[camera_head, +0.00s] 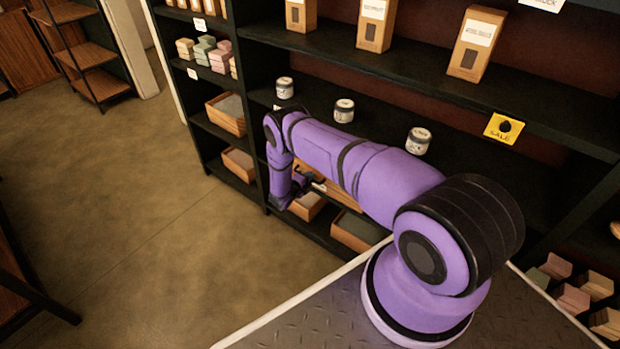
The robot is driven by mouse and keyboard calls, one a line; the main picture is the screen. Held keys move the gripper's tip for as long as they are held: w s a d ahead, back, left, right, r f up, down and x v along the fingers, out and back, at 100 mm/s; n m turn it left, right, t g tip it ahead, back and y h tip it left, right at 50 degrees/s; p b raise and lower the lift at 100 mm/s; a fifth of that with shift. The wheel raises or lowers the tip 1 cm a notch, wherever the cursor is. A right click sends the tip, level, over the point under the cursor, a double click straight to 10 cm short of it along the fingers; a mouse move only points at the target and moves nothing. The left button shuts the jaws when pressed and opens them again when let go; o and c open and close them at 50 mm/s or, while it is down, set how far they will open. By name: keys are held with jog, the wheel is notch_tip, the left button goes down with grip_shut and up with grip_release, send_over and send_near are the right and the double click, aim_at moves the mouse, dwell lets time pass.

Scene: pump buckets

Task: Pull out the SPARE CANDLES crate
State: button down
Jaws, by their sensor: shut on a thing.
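My purple arm reaches over to the dark shelf unit, and my gripper (310,182) is low at its front. The gripper is small and partly hidden by my arm, but it is shut on a wooden crate whose front edge (321,187) shows beside it. Most of that crate is behind my arm. Another wooden crate (306,207) sits just below on the bottom shelf, and a further one (356,232) stands to its right. No SPARE CANDLES lettering can be read on any crate from here.
Two more crates (227,113) and (239,163) sit in the left bay. Jars (344,110) and paper boxes (475,44) stand on upper shelves, with a yellow SALE sign (505,128) on an edge. The floor (150,200) left of the shelves is clear.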

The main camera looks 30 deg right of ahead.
jog(key=f+v, duration=0.2)
jog(key=v, duration=0.7)
jog(key=f+v, duration=0.2)
jog(key=v, duration=0.7)
jog(key=shift+a, duration=0.55)
jog(key=shift+s, duration=0.15)
jog(key=c, duration=1.2)
grip_release()
jog(key=shift+a+r, duration=0.1)
jog(key=v, duration=1)
jog(key=shift+s+a, duration=0.1)
jog(key=shift+a, duration=0.15)
